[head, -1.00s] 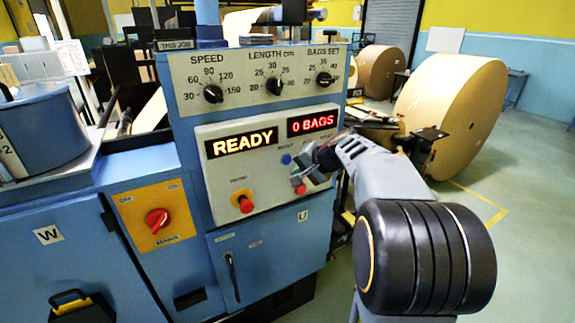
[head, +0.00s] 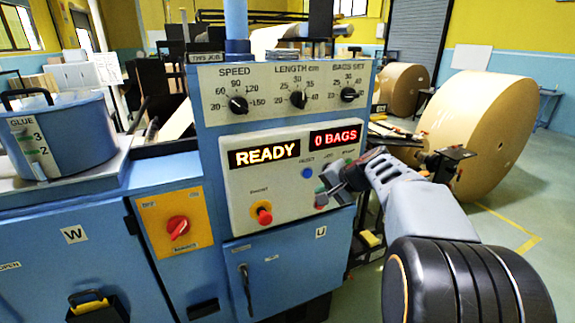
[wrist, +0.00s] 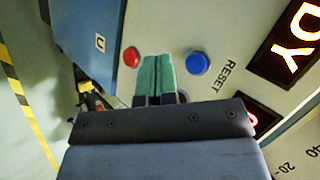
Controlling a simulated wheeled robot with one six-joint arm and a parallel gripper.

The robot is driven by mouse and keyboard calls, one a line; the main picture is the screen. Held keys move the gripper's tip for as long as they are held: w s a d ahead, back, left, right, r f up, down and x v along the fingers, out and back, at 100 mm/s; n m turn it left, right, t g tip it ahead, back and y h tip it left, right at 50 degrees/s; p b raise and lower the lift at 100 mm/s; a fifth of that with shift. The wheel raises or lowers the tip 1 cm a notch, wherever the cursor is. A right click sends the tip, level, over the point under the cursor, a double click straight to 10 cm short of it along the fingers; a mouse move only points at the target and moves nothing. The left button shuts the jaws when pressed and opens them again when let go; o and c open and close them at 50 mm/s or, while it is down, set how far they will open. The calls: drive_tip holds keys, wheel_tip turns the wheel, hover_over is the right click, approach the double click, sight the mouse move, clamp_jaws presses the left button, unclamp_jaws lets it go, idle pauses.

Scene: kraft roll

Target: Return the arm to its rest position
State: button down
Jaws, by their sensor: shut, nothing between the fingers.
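My gripper (wrist: 153,82) is shut and empty, its two green fingers pressed together in the wrist view. In the head view my gripper (head: 320,194) is in front of the right part of the control panel. In the wrist view a blue button (wrist: 197,63) marked RESET is just right of the fingers, and a red button (wrist: 131,57) is to their left. The blue button (head: 307,173) also shows in the head view. I cannot tell the exact gap between the fingertips and the panel. The displays read READY (head: 264,153) and 0 BAGS (head: 335,137).
A red emergency knob (head: 264,215) and a red rotary switch (head: 177,226) are left of my gripper. Three dials (head: 298,99) sit above the displays. Large kraft rolls (head: 487,135) stand at the right. A glue pot (head: 45,143) stands at the left.

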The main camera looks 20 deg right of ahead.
drive_tip(key=s+a+f+n+g+h, duration=0.2)
drive_tip(key=s+a+f+n, duration=0.3)
drive_tip(key=s, duration=0.5)
drive_tip(key=s+a+f+n+g+h, duration=0.2)
drive_tip(key=s+a+f+n+g, duration=0.1)
drive_tip(key=s, duration=0.7)
wheel_tip(320, 180, down, 3)
drive_tip(key=shift+a+r+n+h+p, duration=0.2)
drive_tip(key=shift+a+n+h+p, duration=0.15)
drive_tip(key=shift+a+n, duration=0.7)
drive_tip(key=shift+a, duration=0.1)
